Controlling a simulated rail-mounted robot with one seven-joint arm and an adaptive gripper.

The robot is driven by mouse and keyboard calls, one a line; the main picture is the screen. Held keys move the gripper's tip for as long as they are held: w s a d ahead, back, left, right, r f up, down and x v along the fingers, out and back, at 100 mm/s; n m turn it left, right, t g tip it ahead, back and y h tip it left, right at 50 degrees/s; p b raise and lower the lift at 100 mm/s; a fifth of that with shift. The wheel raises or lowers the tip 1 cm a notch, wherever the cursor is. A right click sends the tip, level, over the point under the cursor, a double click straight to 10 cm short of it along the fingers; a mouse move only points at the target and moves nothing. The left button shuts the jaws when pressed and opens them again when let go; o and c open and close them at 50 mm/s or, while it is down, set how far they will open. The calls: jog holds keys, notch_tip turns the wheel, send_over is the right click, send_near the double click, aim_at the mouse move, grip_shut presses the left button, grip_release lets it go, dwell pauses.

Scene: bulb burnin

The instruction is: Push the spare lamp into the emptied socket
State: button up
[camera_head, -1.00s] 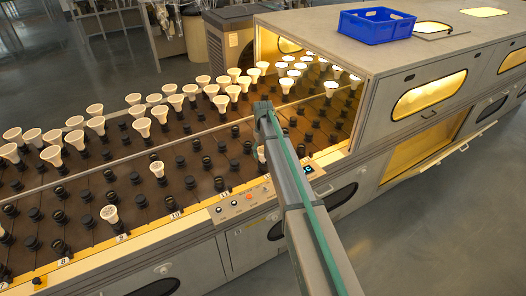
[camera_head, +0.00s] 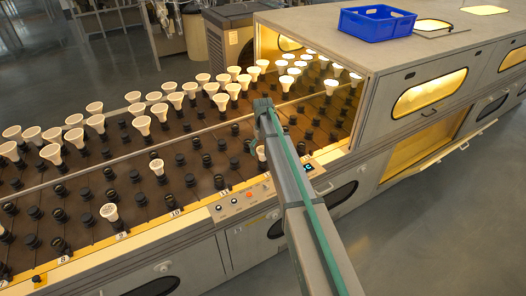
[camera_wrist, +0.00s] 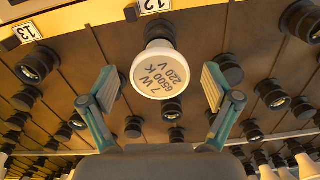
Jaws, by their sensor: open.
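A white reflector lamp (camera_wrist: 160,72) marked 7 W 6500 K 220 V faces the wrist camera near the number 12 label. Its narrow end points into a dark socket (camera_wrist: 160,32); how deep it sits cannot be told. My gripper (camera_wrist: 160,84) is open, with one finger on each side of the lamp and a visible gap at both. Several empty black sockets, such as one (camera_wrist: 38,64) near label 13, surround the lamp.
Two single lamps (camera_head: 156,166) (camera_head: 110,213) stand among empty sockets. The hooded cabinet (camera_head: 385,62) is at right, a blue crate (camera_head: 377,24) on top. A control panel (camera_head: 240,203) lines the front edge.

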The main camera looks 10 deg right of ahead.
notch_tip(320, 180, up, 11)
dwell(0.4)
jog(key=shift+m, duration=0.5)
jog(key=s+f, duration=0.4)
jog(key=s, duration=0.1)
jog(key=s+f, duration=0.5)
jog(key=s, duration=0.1)
jog(key=s+f, duration=0.4)
jog(key=s, duration=0.2)
jog(key=shift+s+f, duration=0.1)
jog(key=shift+f, duration=0.05)
jog(key=s+f+g, duration=0.2)
jog(key=s+f, duration=0.7)
jog(key=s, duration=0.7)
jog(key=s+f+m+g, duration=0.1)
jog(key=s+f, duration=0.7)
jog(key=s, duration=0.8)
jog(key=s+f+g, duration=0.3)
jog(key=s+f, duration=0.6)
jog(key=s, duration=0.8)
jog(key=shift+f+g, duration=0.3)
jog(key=shift+g, duration=0.1)
